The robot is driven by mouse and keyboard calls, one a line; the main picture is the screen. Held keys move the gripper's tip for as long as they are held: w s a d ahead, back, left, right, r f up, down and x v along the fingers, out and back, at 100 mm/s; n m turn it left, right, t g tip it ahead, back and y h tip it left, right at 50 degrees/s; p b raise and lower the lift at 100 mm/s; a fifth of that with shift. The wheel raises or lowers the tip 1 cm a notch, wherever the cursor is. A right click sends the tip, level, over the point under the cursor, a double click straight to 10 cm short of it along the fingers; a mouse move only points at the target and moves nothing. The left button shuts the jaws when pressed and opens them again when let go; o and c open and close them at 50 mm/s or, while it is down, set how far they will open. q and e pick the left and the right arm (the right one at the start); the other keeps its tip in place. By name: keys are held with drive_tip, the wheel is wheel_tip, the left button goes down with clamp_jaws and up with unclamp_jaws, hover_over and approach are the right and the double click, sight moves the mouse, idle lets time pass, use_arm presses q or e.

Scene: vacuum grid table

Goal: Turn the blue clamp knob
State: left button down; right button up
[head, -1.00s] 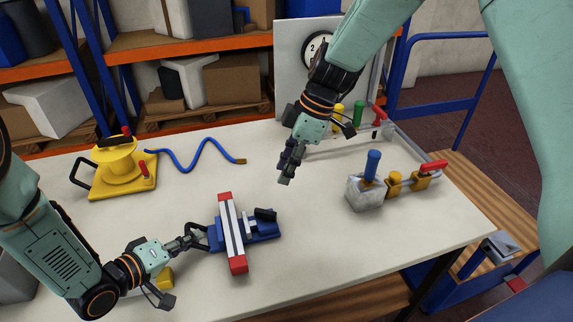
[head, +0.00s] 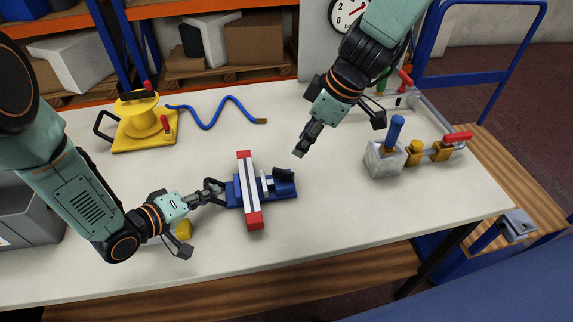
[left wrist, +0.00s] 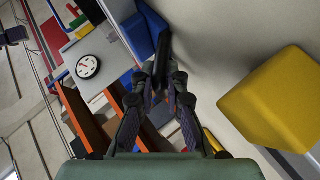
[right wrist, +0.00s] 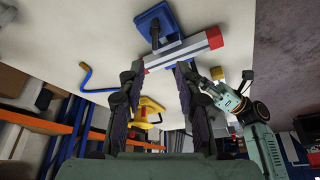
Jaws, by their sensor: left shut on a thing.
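The blue clamp (head: 234,192) lies on the table under a red-ended white bar (head: 247,170). A dark knob (head: 284,175) stands at its right end; its blue colour is not clear in the head view. The clamp also shows at the top of the right wrist view (right wrist: 158,16). My left gripper (head: 208,194) is shut on the black handle at the clamp's left end; the left wrist view shows this handle (left wrist: 162,52) between the fingertips. My right gripper (head: 301,152) is above the table, just beyond the knob and apart from it. Its fingers (right wrist: 160,68) are spread and empty.
A grey block with a blue handle (head: 384,160) and yellow clamps (head: 440,151) stand to the right. A yellow reel device (head: 143,128) and a blue hose (head: 215,112) lie behind. A yellow block (left wrist: 272,98) is near my left gripper. The front right table is clear.

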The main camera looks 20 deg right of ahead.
sight(284, 170)
drive_tip(key=x, duration=1.2)
drive_tip(key=shift+w+d, duration=0.3)
drive_tip(key=shift+w, duration=0.1)
drive_tip(key=shift+c, duration=0.4)
clamp_jaws()
